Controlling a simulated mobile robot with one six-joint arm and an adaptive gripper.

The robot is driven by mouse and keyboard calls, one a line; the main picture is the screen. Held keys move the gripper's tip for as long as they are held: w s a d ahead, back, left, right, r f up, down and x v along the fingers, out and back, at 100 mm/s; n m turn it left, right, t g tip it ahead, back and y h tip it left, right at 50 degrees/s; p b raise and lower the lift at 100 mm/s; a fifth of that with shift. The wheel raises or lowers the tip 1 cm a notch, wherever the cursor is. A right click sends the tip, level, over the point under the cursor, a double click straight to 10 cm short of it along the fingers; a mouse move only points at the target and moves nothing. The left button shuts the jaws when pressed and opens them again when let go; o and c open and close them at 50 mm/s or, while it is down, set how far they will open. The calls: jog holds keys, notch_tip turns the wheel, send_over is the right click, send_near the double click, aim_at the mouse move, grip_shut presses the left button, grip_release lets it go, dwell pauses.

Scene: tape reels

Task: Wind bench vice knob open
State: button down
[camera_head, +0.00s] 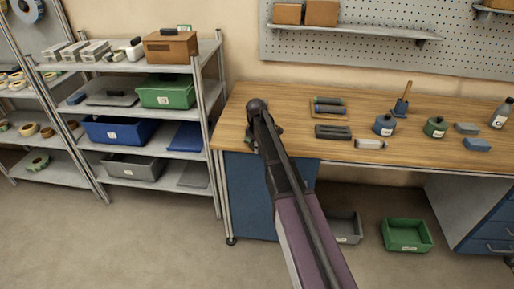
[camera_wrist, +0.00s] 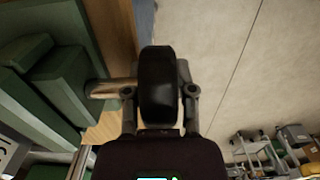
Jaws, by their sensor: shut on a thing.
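In the wrist view, a black rounded knob (camera_wrist: 158,82) stands between the two fingers of my gripper (camera_wrist: 160,92). The fingers are shut on it, one on each side. A metal shaft (camera_wrist: 108,88) runs left from the knob. Dark green blocks (camera_wrist: 62,80), apparently the bench vice, lie at the left of that view. In the head view, my arm reaches the left front corner of the wooden workbench (camera_head: 235,120). It hides most of the vice and the knob there, and the fingers cannot be made out.
A shelf rack (camera_head: 207,120) with bins stands close at the left. A grey bin (camera_head: 346,228) and a green bin (camera_head: 405,236) sit beneath the bench. The front floor is clear.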

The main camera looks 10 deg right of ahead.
jog(key=shift+h, duration=0.4)
jog(key=g+h+b, duration=0.1)
jog(key=h, duration=0.1)
jog(key=h+b, duration=0.1)
jog(key=h, duration=0.1)
jog(key=shift+d+f+g+h+b, duration=0.1)
jog(key=shift+f+g+h+b, duration=0.1)
jog(key=shift+g+h+b, duration=0.15)
jog(key=shift+s+d+r+g+h+b, duration=0.1)
jog(key=shift+g+h+b, duration=0.1)
jog(key=shift+h+b, duration=0.2)
jog(key=shift+s+r+g+h+b, duration=0.1)
jog(key=shift+g+h+b, duration=0.05)
jog(key=shift+h+b, duration=0.15)
jog(key=shift+c, duration=2.2)
grip_release()
jog(key=shift+w, duration=0.1)
jog(key=shift+r+y+p, duration=0.1)
jog(key=shift+y+p, duration=0.15)
jog(key=shift+p, duration=0.3)
